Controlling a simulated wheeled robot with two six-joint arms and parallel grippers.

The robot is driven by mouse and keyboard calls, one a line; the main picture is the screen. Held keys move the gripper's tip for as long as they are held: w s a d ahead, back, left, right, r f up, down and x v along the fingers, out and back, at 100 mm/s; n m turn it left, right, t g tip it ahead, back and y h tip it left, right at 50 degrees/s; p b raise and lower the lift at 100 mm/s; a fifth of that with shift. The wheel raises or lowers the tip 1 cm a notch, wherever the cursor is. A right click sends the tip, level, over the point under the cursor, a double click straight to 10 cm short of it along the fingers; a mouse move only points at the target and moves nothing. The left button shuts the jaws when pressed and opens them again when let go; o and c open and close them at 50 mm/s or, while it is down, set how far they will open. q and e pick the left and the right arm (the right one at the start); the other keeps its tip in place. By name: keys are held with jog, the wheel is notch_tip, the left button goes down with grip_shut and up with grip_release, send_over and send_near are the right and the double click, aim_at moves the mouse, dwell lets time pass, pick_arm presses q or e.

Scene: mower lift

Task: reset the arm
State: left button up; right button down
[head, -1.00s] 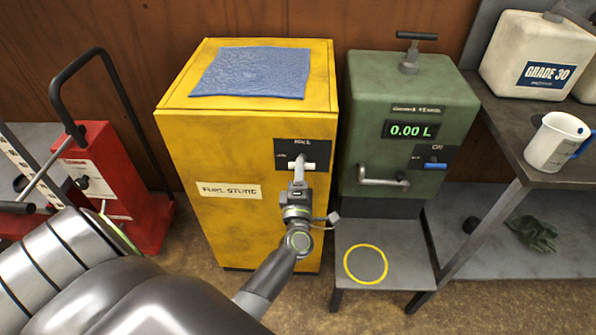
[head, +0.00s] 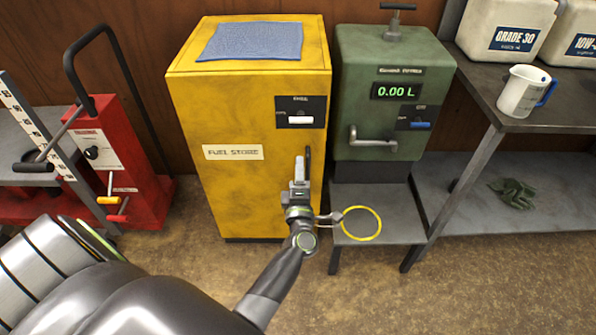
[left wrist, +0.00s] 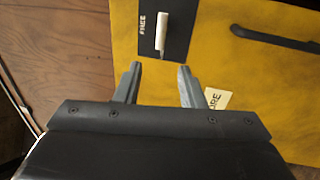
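My left gripper (head: 300,172) is in front of the yellow fuel store cabinet (head: 225,120), below its black switch plate. In the left wrist view the two fingers (left wrist: 157,84) stand apart with nothing between them. The white switch (head: 301,120) is just beyond the fingertips and apart from them; it also shows in the left wrist view (left wrist: 161,34). The cabinet's dark handle (left wrist: 275,40) lies to the right in the left wrist view. My right gripper does not show.
A green dispenser (head: 392,85) reading 0.00 L stands on the right, above a low stand with a yellow ring (head: 361,224). A red lift (head: 105,150) stands on the left. A bench (head: 540,118) at right holds a jug (head: 522,92) and canisters (head: 505,30). Open floor lies in front.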

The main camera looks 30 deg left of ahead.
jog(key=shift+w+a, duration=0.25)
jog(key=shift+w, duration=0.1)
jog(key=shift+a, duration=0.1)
